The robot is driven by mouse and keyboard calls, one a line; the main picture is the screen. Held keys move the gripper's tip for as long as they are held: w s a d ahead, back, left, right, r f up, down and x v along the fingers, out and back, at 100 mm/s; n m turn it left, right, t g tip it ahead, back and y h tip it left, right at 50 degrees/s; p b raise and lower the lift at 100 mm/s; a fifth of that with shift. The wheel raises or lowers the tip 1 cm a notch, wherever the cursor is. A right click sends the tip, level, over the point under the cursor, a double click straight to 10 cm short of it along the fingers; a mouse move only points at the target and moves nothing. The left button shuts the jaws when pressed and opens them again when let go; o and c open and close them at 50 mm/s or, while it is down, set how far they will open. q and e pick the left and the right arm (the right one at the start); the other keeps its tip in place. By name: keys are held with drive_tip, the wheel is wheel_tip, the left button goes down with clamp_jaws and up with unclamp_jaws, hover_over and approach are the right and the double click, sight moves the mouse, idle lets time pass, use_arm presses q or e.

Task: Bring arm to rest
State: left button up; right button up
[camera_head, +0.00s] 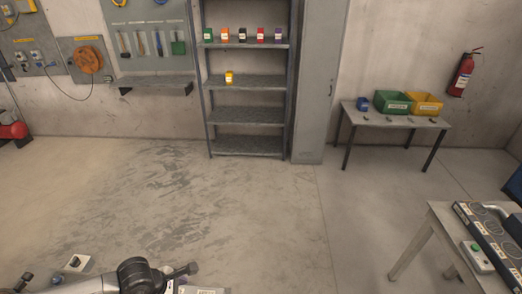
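A grey and black jointed arm part (135,274) shows at the bottom left edge of the head view.
A workbench (437,213) with a dark device (490,236) stands at the right. A grey shelf (246,82) with small coloured boxes, and a side table (392,119) with bins, stand by the back wall. The middle floor is clear.

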use_arm(q)
drive_tip(key=w+d+r+n+t+h, duration=0.25)
drive_tip(key=d+r+n+h, duration=0.2)
drive_tip(key=r, duration=0.25)
drive_tip(key=w+d+r+n+t+h, duration=0.25)
drive_tip(key=d+r+t+h, duration=0.2)
drive_tip(key=r, duration=0.35)
wheel_tip(320, 180, up, 23)
drive_tip(key=w+a+n+t+y+p, duration=0.25)
drive_tip(key=n+t+y, duration=0.95)
drive_tip(key=n, duration=1.2)
drive_tip(key=s+a+f+n+g+p, duration=0.1)
drive_tip(key=s+f+n+g+p, duration=0.4)
drive_tip(key=s, duration=0.6)
drive_tip(key=s+a+f+n+g+p, duration=0.2)
drive_tip(key=s+f+n+g+p, duration=0.4)
drive_tip(key=s+f, duration=0.4)
drive_tip(key=s+a+f+n+g+y+p, duration=0.1)
drive_tip(key=s+f+n+g+p, duration=0.5)
drive_tip(key=s, duration=0.6)
drive_tip(key=shift+a+f+n, duration=0.45)
drive_tip(key=shift+f+n, duration=0.35)
drive_tip(key=shift+f, duration=0.05)
